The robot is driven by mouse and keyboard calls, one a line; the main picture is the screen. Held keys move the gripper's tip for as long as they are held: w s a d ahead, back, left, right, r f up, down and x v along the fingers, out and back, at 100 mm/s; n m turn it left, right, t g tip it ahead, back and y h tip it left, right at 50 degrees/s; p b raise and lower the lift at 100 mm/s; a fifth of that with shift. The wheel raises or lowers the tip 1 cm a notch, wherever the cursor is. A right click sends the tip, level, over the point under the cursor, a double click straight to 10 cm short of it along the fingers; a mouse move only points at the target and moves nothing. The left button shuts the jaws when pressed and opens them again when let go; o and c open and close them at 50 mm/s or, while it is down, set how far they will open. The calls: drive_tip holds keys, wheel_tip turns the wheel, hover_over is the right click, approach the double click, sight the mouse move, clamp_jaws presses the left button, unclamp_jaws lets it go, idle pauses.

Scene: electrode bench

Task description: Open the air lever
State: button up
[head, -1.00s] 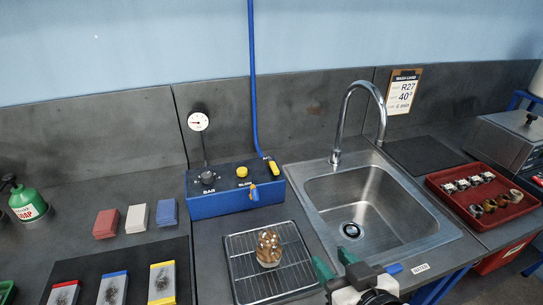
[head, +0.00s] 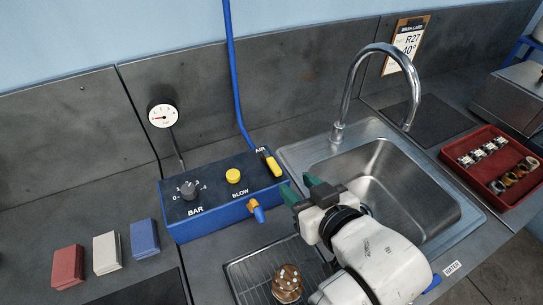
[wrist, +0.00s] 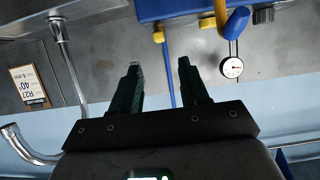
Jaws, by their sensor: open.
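The air lever (head: 271,163) is a yellow handle beside the AIR label, at the right end of the blue control box (head: 208,219). The blue hose comes down just behind it. In the wrist view, which is upside down, the yellow lever (wrist: 158,36) shows beyond my fingertips, close to their midline. My gripper (head: 300,188) has green fingers, open and empty, just right of the box's right end and apart from the lever. Both fingers also show in the wrist view (wrist: 159,67), with a clear gap between them.
The yellow BLOW button (head: 233,176), the BAR knob (head: 188,191) and a yellow-blue nozzle (head: 257,211) sit on the box. A gauge (head: 163,114) stands behind. The sink (head: 440,214) with its tall faucet (head: 349,90) is at right. A wire rack (head: 245,268) with a brown object lies in front.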

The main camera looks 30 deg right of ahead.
sight(275, 165)
drive_tip(key=p+x, duration=0.1)
drive_tip(key=x, duration=0.9)
drive_tip(key=shift+w, duration=0.1)
drive_tip(key=shift+c, duration=0.4)
clamp_jaws()
